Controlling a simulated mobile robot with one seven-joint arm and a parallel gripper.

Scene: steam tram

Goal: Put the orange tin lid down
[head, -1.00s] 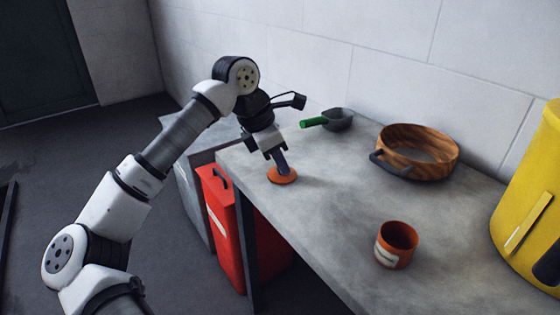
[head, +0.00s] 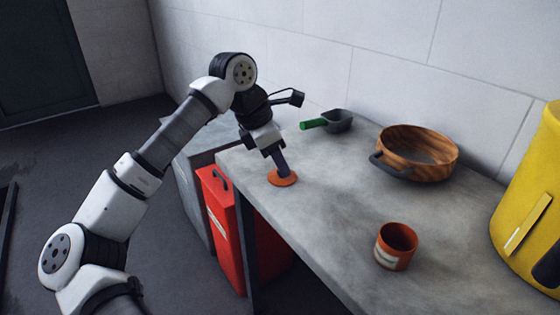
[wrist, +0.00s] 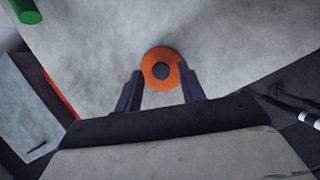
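The orange tin lid (head: 282,180) lies flat on the grey worktop near its left edge. In the wrist view the lid (wrist: 150,81) is a round orange disc with a dark knob (wrist: 161,71) in its middle. My gripper (head: 281,166) points down just above the lid. In the wrist view my gripper (wrist: 160,78) is open, its two fingers apart on either side of the knob with clear space between. The fingers hide part of the lid in the head view. An open orange tin (head: 396,246) with a pale label stands toward the front right.
The worktop (head: 325,215) is clear between the lid and the tin. A wooden-sided pan (head: 418,155) and a dark scoop with a green handle (head: 314,124) lie at the back. A yellow container (head: 530,200) stands right. A red canister (head: 222,225) stands below the left edge.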

